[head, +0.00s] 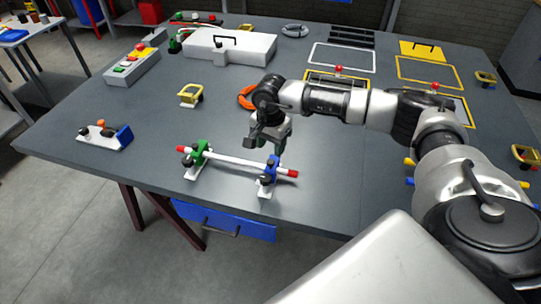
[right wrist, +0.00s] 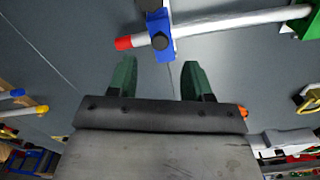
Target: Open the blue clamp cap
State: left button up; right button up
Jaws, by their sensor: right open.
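The blue clamp (head: 269,172) stands near the table's front edge, around the right part of a white pipe (head: 235,161) with red ends. My left gripper is not in view.
A green clamp (head: 199,152) holds the pipe's left part. A small rack (head: 104,135) sits at the left. A yellow handle (head: 190,95), a white case (head: 230,47) and a button box (head: 132,66) stand farther back. Bare table lies left of the pipe.

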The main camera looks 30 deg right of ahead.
aim_at(271, 161)
notch_tip(271, 161, down, 6)
jog(key=shift+r+p, duration=0.1)
jog(key=shift+p, duration=0.45)
grip_shut()
